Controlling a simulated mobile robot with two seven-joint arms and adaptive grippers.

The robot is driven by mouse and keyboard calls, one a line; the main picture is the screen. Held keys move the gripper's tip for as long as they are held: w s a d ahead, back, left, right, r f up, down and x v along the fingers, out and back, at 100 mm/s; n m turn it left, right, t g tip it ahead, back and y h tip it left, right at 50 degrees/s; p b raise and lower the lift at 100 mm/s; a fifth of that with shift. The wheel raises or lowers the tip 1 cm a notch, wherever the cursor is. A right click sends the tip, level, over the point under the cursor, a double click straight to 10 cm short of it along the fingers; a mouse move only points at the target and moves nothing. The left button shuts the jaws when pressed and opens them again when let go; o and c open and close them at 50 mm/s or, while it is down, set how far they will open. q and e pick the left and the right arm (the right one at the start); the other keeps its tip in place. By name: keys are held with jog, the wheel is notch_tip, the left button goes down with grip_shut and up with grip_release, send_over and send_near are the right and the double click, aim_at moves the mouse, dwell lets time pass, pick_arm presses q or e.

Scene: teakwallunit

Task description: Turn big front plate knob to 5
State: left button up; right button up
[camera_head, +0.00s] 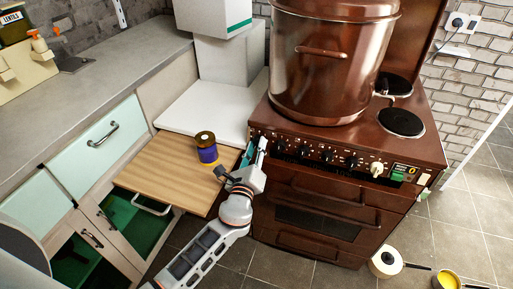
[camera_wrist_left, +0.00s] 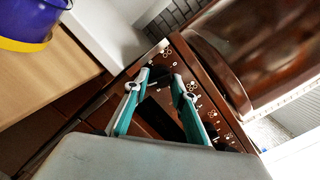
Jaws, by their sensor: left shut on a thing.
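The brown stove (camera_head: 335,160) has a front panel with a row of black knobs and one cream knob (camera_head: 376,169) toward the right. My left gripper (camera_head: 257,146) is at the left end of this panel. In the left wrist view its two teal fingers (camera_wrist_left: 159,78) are shut on a dark knob (camera_wrist_left: 160,75) at the panel's end. The fingers hide most of that knob, and its setting cannot be read. My right gripper is not in view.
A large brown pot (camera_head: 325,75) stands on the stove beside black hot plates (camera_head: 401,122). A wooden pull-out board (camera_head: 165,172) with a purple-and-yellow jar (camera_head: 207,152) lies left of my arm. A cream roll (camera_head: 385,263) and a yellow-topped can (camera_head: 446,280) are on the floor.

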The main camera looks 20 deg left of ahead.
pick_arm(q)
jog(key=m, duration=0.3)
jog(key=shift+r+m, duration=0.1)
jog(key=shift+m, duration=0.2)
jog(key=shift+m+t+h, duration=0.3)
jog(key=shift+m, duration=0.7)
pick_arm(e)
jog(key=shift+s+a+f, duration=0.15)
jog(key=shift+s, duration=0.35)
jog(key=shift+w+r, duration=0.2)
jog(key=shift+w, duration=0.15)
pick_arm(q)
jog(key=o, duration=1.1)
jog(key=shift+c, duration=0.2)
jog(key=s+f, duration=0.1)
jog(key=s, duration=1.1)
jog(key=shift+d+f, duration=0.2)
jog(key=shift+d, duration=0.15)
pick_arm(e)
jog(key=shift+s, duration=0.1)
